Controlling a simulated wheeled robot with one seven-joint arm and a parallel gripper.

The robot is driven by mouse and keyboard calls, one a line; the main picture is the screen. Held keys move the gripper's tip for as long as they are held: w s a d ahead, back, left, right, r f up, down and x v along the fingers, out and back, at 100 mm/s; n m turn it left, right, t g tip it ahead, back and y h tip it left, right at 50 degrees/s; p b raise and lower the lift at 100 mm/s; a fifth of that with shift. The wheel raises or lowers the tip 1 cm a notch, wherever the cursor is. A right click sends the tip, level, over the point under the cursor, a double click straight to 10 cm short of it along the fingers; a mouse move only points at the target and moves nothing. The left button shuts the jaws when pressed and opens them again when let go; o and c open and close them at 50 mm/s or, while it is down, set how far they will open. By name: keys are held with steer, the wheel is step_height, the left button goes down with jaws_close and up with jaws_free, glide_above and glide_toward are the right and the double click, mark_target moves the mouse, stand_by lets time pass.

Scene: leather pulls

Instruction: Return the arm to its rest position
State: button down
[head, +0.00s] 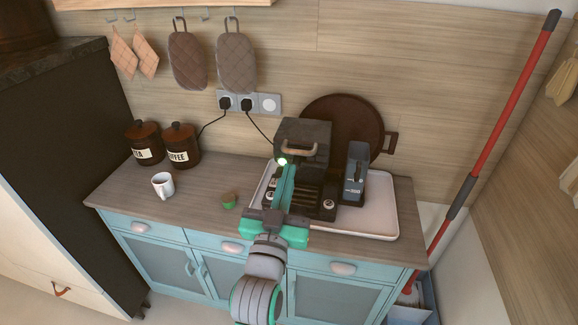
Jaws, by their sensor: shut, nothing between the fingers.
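My gripper (287,170) is in the middle of the head view, above the front of the counter. Its two long teal fingers lie side by side, shut, with nothing visible between them. The arm reaches up from the bottom of the picture, and the fingers point away from me toward a dark appliance (305,132).
A white tray (377,225) under the appliance also holds a dark upright box (355,172). A round brown board (345,118) leans behind. Left are a white mug (163,185), two canisters (180,146) and a small green-brown item (229,200). A red-handled pole (497,122) leans at right.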

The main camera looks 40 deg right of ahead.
steer(key=shift+s+a+f, duration=0.1)
steer(key=shift+s+a, duration=0.1)
steer(key=shift+a, duration=0.05)
